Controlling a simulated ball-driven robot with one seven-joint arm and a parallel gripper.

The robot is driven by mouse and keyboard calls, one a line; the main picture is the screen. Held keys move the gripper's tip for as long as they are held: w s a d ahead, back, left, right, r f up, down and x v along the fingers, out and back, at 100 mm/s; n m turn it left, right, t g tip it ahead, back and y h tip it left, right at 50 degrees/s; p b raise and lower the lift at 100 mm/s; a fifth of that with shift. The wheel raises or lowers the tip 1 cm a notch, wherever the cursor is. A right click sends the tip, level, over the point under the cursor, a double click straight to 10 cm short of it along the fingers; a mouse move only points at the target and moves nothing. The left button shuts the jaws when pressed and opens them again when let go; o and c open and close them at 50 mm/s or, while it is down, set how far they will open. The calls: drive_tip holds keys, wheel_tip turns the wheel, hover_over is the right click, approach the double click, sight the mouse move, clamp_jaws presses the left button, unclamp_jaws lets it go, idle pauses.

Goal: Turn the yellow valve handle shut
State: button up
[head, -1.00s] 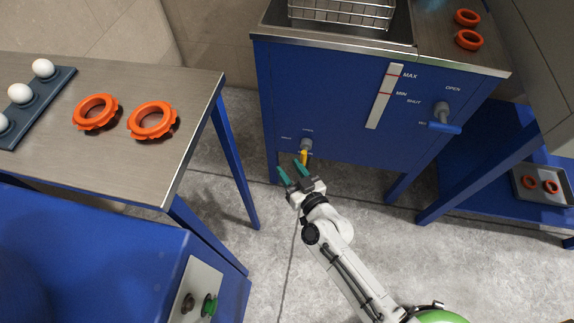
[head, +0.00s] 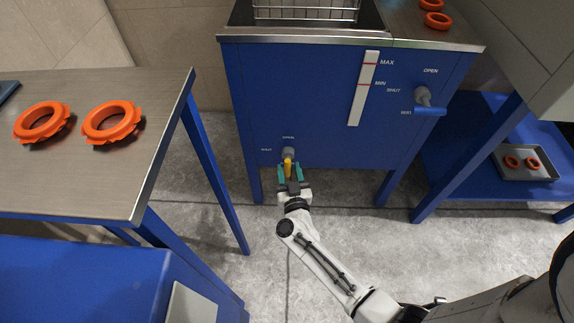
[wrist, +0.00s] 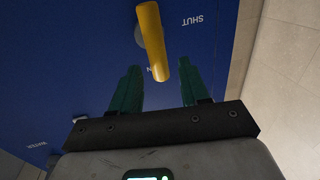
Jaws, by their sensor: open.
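In the wrist view the gripper (wrist: 158,82) shows a gap between each finger and the handle's end. OPEN is printed above the valve and SHUT to its left in the head view.
A blue-handled valve (head: 426,108) is higher on the right of the tank (head: 300,100). A steel table with orange rings (head: 112,122) stands at left. A blue shelf with a tray (head: 525,172) is at right. Concrete floor below the tank is open.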

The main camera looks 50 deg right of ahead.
sight(288, 166)
drive_tip(key=shift+b+x, duration=0.35)
drive_tip(key=shift+x, duration=1.4)
drive_tip(key=shift+c, duration=0.4)
clamp_jaws()
